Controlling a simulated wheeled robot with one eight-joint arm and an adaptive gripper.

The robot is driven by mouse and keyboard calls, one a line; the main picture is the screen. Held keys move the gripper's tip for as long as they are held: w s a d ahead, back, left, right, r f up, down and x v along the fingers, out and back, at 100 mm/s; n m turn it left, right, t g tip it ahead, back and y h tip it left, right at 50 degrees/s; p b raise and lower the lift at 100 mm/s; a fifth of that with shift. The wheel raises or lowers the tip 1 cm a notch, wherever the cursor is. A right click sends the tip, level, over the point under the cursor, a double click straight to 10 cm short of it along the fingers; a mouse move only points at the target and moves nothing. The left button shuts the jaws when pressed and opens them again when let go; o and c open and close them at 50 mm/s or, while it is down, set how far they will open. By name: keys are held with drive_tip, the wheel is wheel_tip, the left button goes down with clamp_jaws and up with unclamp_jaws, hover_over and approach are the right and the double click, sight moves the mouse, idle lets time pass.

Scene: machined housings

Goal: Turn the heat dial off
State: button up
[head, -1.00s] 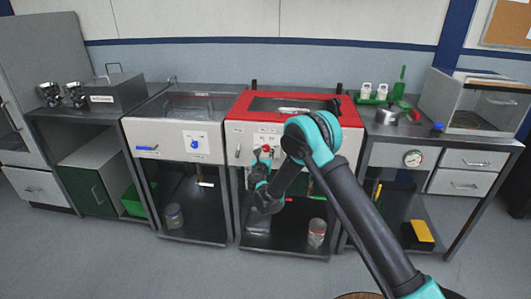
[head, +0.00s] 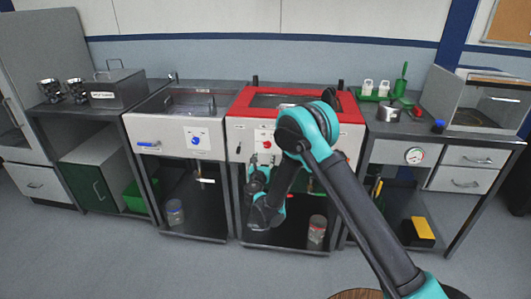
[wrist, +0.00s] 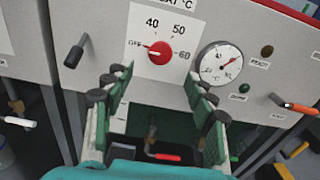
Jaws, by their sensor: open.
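The heat dial is a red round knob (wrist: 160,52) on a white plate marked OFF, 40, 50 and 60, on the front panel of the red-topped unit. Its pale pointer mark seems to face left, toward OFF. The dial also shows small in the head view (head: 267,143). My gripper (wrist: 158,80) is open and empty, its two fingers pointing at the panel. The fingertips are below and to either side of the dial, apart from it. In the head view my gripper (head: 263,161) is just under the dial.
A round gauge (wrist: 220,62) is right of the dial, and a black lever (wrist: 76,52) sticks out at its left. A red-handled valve (wrist: 164,156) shows below, between the fingers.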

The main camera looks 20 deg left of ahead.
drive_tip(key=v, duration=0.3)
drive_tip(key=shift+s+d, duration=0.1)
drive_tip(key=shift+s, duration=0.25)
drive_tip(key=shift+w+d, duration=0.1)
